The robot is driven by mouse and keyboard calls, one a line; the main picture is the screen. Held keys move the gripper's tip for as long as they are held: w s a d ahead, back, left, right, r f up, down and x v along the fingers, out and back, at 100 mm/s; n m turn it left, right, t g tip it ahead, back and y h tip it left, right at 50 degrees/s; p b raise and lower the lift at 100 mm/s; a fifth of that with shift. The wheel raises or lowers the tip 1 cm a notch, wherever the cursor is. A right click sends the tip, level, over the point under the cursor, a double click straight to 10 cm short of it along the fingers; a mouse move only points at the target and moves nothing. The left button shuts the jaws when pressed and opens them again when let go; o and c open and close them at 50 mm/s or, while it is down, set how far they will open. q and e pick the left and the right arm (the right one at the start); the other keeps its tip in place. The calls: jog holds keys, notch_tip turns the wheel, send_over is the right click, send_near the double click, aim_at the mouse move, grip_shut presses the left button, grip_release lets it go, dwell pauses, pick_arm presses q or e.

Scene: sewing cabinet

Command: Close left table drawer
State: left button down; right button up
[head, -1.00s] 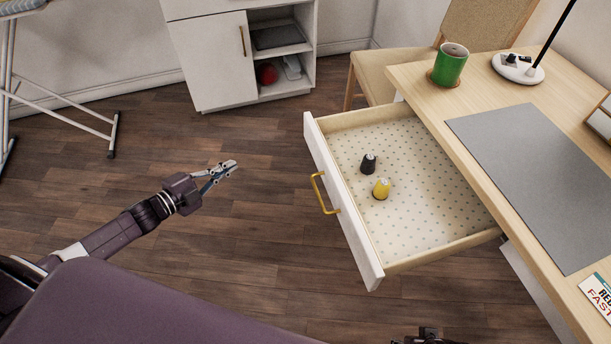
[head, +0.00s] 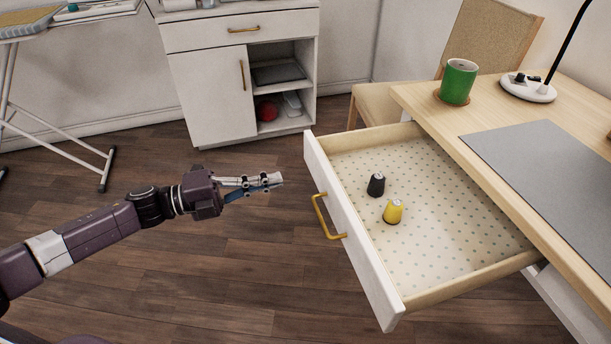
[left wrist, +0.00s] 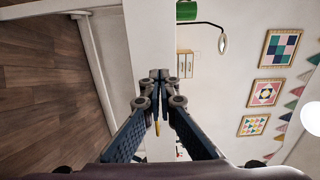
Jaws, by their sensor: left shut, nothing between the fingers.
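The table drawer (head: 352,235) is pulled far out from under the wooden table (head: 425,100). It has a white front and a brass-coloured handle (head: 322,217). A black spool (head: 376,186) and a yellow spool (head: 393,211) stand inside on its dotted lining. My left gripper (head: 280,180) is shut and empty, a short way left of the drawer front and not touching it. Its closed fingers also show in the left wrist view (left wrist: 160,76). My right gripper is not in the head view now.
A green mug (head: 458,82) on a coaster, a lamp (head: 528,88) and a grey mat (head: 545,165) are on the table. A chair (head: 385,103) stands behind it. A white cabinet (head: 212,95) is at the back. The wooden floor left of the drawer is clear.

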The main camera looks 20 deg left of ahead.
aim_at(319, 171)
pick_arm(q)
jog(key=x, duration=0.8)
jog(key=shift+b, duration=0.3)
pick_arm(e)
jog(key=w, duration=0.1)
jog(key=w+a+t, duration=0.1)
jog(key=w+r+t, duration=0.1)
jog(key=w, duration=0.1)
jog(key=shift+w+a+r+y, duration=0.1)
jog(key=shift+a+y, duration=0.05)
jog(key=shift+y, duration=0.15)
